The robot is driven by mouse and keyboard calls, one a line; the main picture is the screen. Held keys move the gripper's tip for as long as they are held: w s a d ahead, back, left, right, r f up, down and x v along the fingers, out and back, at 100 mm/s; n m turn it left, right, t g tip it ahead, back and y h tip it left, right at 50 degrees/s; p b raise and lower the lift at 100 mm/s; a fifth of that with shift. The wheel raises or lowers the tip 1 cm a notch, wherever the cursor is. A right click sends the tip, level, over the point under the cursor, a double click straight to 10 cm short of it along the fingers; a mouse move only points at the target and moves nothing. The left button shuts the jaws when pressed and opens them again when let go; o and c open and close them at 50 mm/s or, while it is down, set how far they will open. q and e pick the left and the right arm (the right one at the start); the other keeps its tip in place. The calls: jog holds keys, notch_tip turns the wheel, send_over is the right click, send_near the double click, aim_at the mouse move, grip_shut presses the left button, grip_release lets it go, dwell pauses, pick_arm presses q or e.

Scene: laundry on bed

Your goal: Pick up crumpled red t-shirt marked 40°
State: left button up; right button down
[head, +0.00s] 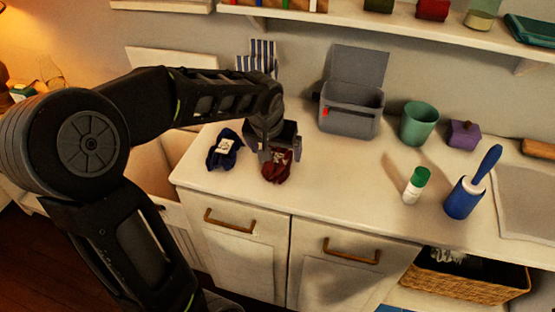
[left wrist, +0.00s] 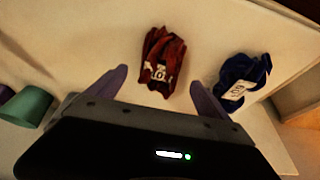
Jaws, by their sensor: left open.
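The crumpled dark red t-shirt (head: 279,168) lies on the white countertop, with a pale label on it. In the left wrist view the red t-shirt (left wrist: 161,62) sits ahead of and between my two fingers, and its label print is too small to read surely. My left gripper (head: 275,153) is open and empty, just above the shirt, and hides part of it in the head view. Its fingers also show in the left wrist view (left wrist: 157,84). My right gripper is not in view.
A dark blue crumpled garment (head: 224,149) with a pale label lies left of the red one. Behind stand a grey open bin (head: 349,110), a green cup (head: 419,123) and a purple box (head: 463,136). The front counter middle is clear.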

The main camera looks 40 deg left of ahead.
aim_at(277, 154)
pick_arm(q)
jog(key=shift+f, duration=0.1)
jog(key=x, duration=0.5)
jog(key=shift+c, duration=0.5)
jog(key=c, duration=1.4)
notch_tip(277, 154, up, 10)
jog(key=shift+r+p, duration=0.1)
jog(key=shift+p, duration=0.2)
dwell(0.4)
